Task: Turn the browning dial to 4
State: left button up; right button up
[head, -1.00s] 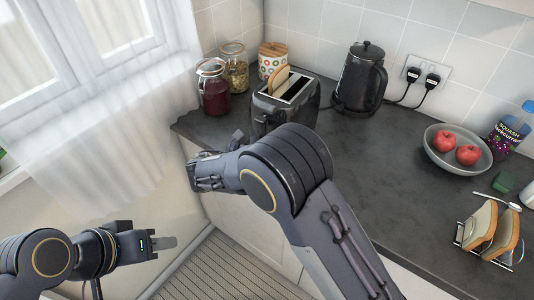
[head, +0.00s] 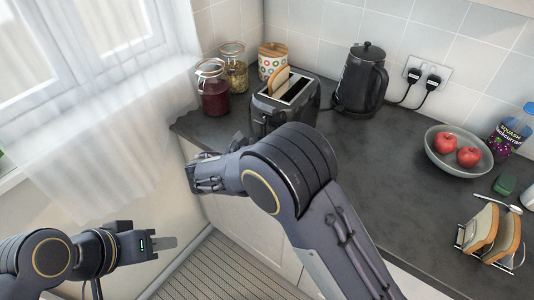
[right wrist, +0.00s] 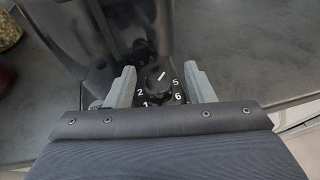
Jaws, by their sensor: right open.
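The black toaster (head: 265,115) stands on the counter with a slice of bread (head: 279,79) in one slot; its dark body (right wrist: 110,35) fills the upper middle of the right wrist view. The browning dial (right wrist: 158,83) is a black knob with a white pointer line aimed up and to the right. The figures 1, 2, 5 and 6 are readable; 3 and 4 are not. My right gripper (right wrist: 161,82) is open, with one grey finger on each side of the dial; I cannot tell whether they touch it. My left gripper (head: 160,243) hangs away from the counter, its jaw gap unclear.
A bowl of apples (head: 458,151), a squash bottle (head: 508,133) and a toast rack (head: 490,237) are further right. The middle of the counter is clear.

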jog(key=b+v, duration=0.1)
jog(key=v, duration=0.6)
jog(key=shift+s+r, duration=0.2)
jog(key=shift+c, duration=0.2)
jog(key=w+d+f+n+t+b, duration=0.1)
jog(key=w+t+b, duration=0.1)
jog(key=b, duration=0.5)
jog(key=w+d+f+n+t+y+b, duration=0.1)
jog(key=d+t+b, duration=0.1)
jog(key=b, duration=0.5)
jog(key=w+d+f+n+t+y+b, duration=0.1)
jog(key=w+d+f+n+t+b, duration=0.1)
jog(key=b, duration=0.5)
jog(key=shift+w+d+f+t, duration=0.15)
jog(key=shift+w+t, duration=0.15)
jog(key=shift+t, duration=0.2)
